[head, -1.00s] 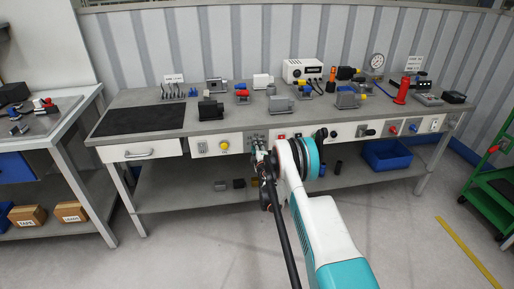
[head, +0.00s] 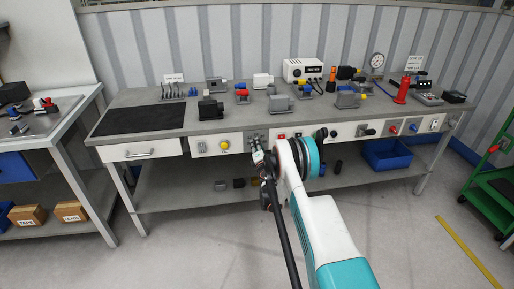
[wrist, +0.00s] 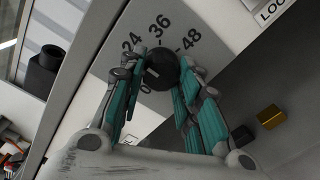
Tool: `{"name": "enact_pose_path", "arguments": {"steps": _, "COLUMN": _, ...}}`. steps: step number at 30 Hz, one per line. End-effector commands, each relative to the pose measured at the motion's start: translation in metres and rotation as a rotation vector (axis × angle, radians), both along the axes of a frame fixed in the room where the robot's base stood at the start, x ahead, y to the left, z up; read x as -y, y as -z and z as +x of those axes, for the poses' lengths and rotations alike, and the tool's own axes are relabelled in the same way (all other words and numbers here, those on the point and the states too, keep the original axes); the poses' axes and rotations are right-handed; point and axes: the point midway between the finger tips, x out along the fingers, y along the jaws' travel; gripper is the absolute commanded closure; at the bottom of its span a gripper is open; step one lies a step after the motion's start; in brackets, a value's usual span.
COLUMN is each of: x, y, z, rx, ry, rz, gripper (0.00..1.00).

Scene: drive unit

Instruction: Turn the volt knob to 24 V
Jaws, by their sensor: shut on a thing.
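The volt knob (wrist: 162,70) is a dark round knob on a grey dial plate (wrist: 110,52) in the wrist view. The printed numbers 24, 36 and 48 show around its far side; any marks on the near side are mostly hidden by my fingers. A small pale mark shows on the knob's face, but I cannot tell which number it points to. My gripper (wrist: 159,63) has its teal-padded fingers on both sides of the knob and is shut on it. In the head view my gripper (head: 258,158) is at the bench's front panel and hides the knob.
The bench front (head: 330,134) carries other controls beside the dial, including a yellow button (head: 224,145). The bench top (head: 345,118) holds several devices. The floor in front is clear.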

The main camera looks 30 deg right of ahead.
Motion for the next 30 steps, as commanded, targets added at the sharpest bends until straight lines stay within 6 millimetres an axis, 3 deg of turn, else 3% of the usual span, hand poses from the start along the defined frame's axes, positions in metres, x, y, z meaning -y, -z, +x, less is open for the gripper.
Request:
{"name": "enact_pose_path", "arguments": {"steps": 13, "x": -0.002, "y": 0.001, "z": -0.001, "rx": -0.003, "ry": -0.003, "rz": -0.008, "gripper": 0.93}}
{"name": "enact_pose_path", "arguments": {"steps": 14, "x": -0.002, "y": 0.001, "z": -0.001, "rx": -0.003, "ry": -0.003, "rz": -0.008, "gripper": 0.63}}
{"name": "enact_pose_path", "arguments": {"steps": 16, "x": -0.001, "y": 0.001, "z": -0.001, "rx": -0.002, "ry": -0.002, "rz": -0.008, "gripper": 0.49}}
{"name": "enact_pose_path", "arguments": {"steps": 26, "x": -0.001, "y": 0.0, "z": -0.001, "rx": -0.003, "ry": -0.001, "rz": -0.008, "gripper": 0.49}}
{"name": "enact_pose_path", "arguments": {"steps": 30, "x": -0.003, "y": 0.001, "z": -0.011, "rx": -0.002, "ry": -0.001, "rz": -0.007, "gripper": 0.49}}
